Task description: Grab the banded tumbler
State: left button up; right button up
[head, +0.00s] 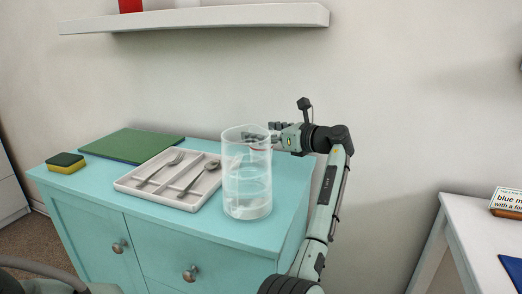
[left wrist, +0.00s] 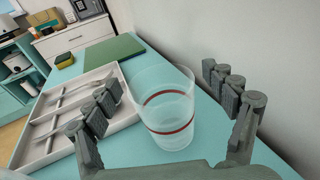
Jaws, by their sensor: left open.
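The banded tumbler (left wrist: 170,118), clear with dark red bands, stands upright on the turquoise top in the left wrist view. It lies ahead of my left gripper (left wrist: 165,112), between the lines of its spread fingers. I see no finger closed on it. In the head view a tall clear glass (head: 247,190) stands right of the cutlery tray, in front of the fingers of my left gripper (head: 262,138), which show through it. Its red bands are not clear there, so I cannot tell whether it is the same tumbler. My right gripper is not in view.
A white cutlery tray (head: 128,183) lies left of the glass. A green board (head: 130,143) and a sponge (head: 66,163) lie farther left on the turquoise cabinet (head: 85,215). The wall is close behind. A shelf (head: 200,18) hangs above.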

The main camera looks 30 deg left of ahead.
pick_arm(q)
jog(key=shift+a, duration=0.1)
jog(key=c, duration=1.8)
jog(key=shift+r, duration=0.1)
